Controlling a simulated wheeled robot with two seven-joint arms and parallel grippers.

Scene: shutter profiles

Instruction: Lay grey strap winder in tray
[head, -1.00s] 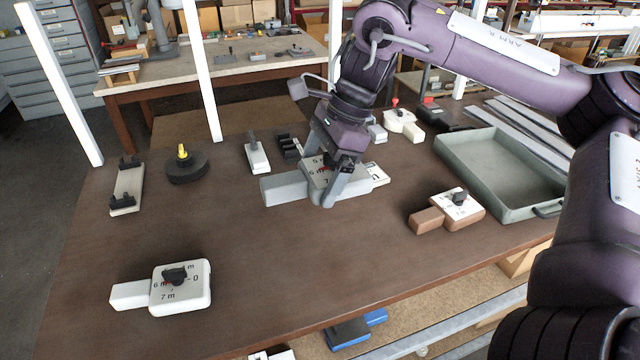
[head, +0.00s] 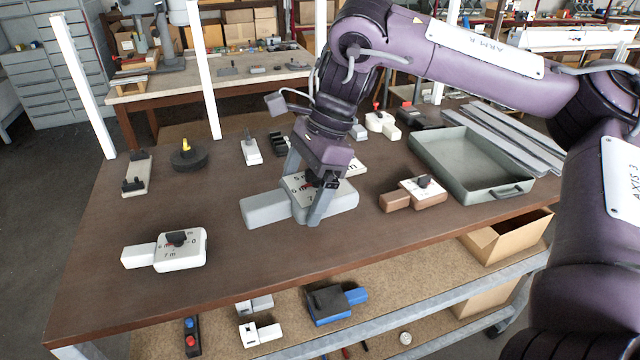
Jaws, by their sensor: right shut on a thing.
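The grey strap winder (head: 265,210) is a light grey block with a narrower end to the left and a numbered white face on top. My right gripper (head: 318,200) is shut on it near its dark top knob, and the fingers hide part of the face. The winder appears held above the table, left of the tray, but the gap below it is hard to judge. The grey-green tray (head: 462,165) lies at the table's right side, empty, with a handle on its near wall. My left gripper is not in view.
A brown winder (head: 430,200) lies between the held winder and the tray. A white winder (head: 180,258) lies at front left. A black disc with a yellow knob (head: 188,160) stands farther back. Long metal profiles (head: 505,135) lie behind the tray. The front middle tabletop is clear.

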